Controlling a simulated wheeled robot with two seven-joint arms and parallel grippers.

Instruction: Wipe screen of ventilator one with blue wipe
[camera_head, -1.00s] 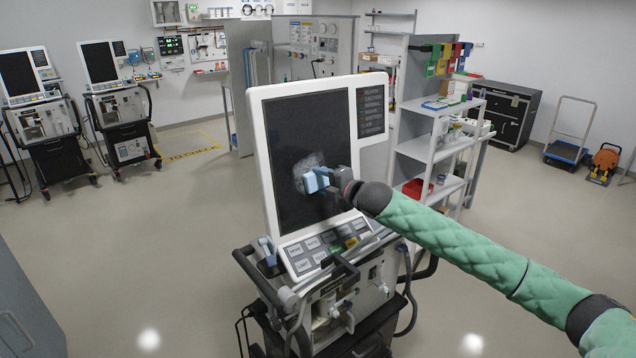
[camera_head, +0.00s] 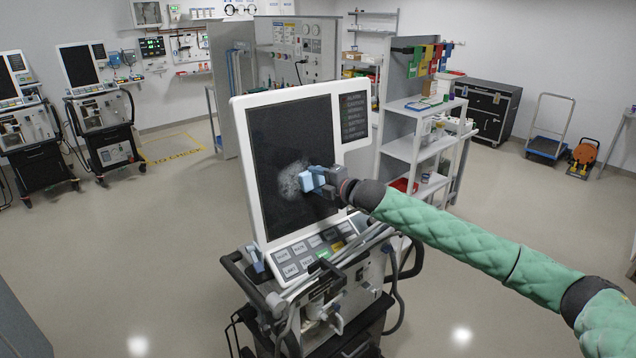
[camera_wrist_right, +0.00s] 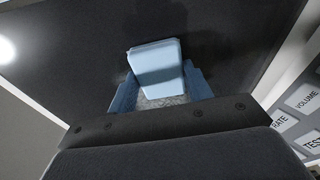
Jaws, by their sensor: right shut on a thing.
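The near ventilator stands in the middle of the head view, with a dark screen (camera_head: 290,135) in a white frame (camera_head: 241,160). A pale grey smudge (camera_head: 289,180) marks the screen's middle. My right gripper (camera_head: 318,181) comes in from the right, in front of the screen, and is shut on the blue wipe (camera_head: 311,182). The wipe is at the right edge of the smudge and appears to be against the glass. In the right wrist view, the wipe (camera_wrist_right: 156,68) sits between the blue fingers, with a grey patch just below it. My left gripper is not in view.
Below the screen are a button panel (camera_head: 312,250) and the ventilator's handle rail. Two more ventilators (camera_head: 97,105) stand at the far left. A grey shelf unit (camera_head: 420,145) stands behind to the right. The floor around is mostly clear.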

